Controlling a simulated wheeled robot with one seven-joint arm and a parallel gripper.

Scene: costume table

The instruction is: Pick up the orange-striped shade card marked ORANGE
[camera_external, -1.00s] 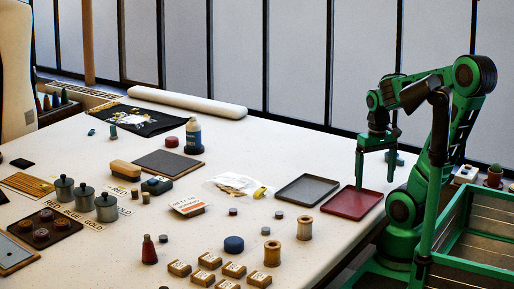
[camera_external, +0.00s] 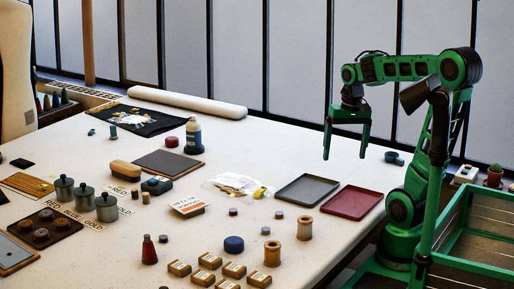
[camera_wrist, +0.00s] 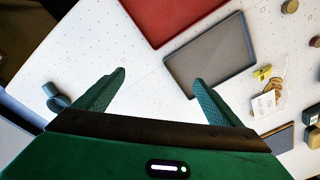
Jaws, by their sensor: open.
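I cannot make out for sure a shade card marked ORANGE. A white card or sign (camera_external: 187,205) with orange print and an orange edge lies mid-table in the outside view; its print is too small to read surely. My gripper (camera_external: 346,148) is open and empty, pointing down, high above the back right of the table and well to the right of that card. In the wrist view my gripper (camera_wrist: 159,80) has its fingers spread with nothing between them.
A grey tray (camera_external: 306,190) and a red tray (camera_external: 352,202) lie at the table's right. A clear bag (camera_external: 238,185) lies left of them. Wooden spools (camera_external: 304,228) and several labelled blocks (camera_external: 233,270) stand in front. Grey pots (camera_external: 106,207) stand at left.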

